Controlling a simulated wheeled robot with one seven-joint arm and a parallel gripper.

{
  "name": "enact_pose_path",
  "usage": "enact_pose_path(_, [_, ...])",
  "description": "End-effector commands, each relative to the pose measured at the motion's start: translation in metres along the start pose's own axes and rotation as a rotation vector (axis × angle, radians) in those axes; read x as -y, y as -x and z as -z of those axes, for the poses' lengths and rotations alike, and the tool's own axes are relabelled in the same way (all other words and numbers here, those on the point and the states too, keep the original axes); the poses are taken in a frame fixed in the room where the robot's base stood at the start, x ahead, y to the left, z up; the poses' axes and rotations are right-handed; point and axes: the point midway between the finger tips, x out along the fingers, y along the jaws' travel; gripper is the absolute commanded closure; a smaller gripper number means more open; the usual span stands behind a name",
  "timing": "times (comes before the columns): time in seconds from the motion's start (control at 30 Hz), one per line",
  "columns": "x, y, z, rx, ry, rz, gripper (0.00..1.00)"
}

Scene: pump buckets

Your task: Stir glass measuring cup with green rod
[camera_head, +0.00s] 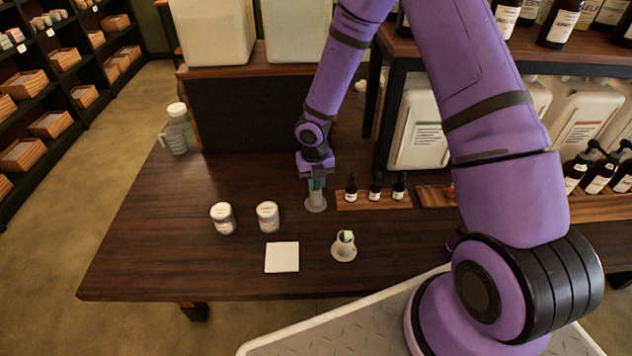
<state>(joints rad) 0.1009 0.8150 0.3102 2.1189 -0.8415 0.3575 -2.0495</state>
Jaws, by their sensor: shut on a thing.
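My gripper (316,178) points down over the table, left of the row of small dark bottles. It is shut on a small teal-green piece that looks like the green rod (316,186). Directly below is a small clear-grey glass vessel (316,203), which looks like the glass measuring cup, standing upright. The rod's lower end seems to be in or just over the vessel's mouth; I cannot tell how deep. A second small pale vessel (343,252) stands nearer the front with a light green piece (347,237) sticking out of it.
Two lidded jars (222,218) (268,216) and a white square pad (282,257) are on the dark wooden table (160,240). Small dropper bottles stand on a wooden strip (375,201) to the right. A glass jug (176,137) stands at the back left. The left front is clear.

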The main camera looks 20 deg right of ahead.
Motion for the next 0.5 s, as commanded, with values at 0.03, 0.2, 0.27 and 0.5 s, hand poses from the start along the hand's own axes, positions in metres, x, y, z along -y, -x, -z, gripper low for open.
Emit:
enact_pose_path(0.03, [0.000,0.003,0.001,0.001,0.000,0.000,1.00])
enact_pose_path(0.2, [0.000,0.011,0.003,0.001,0.000,-0.001,1.00])
enact_pose_path(0.27, [0.000,0.014,0.004,0.001,0.000,-0.001,1.00])
enact_pose_path(0.5, [0.000,0.026,0.007,0.002,-0.001,0.000,1.00])
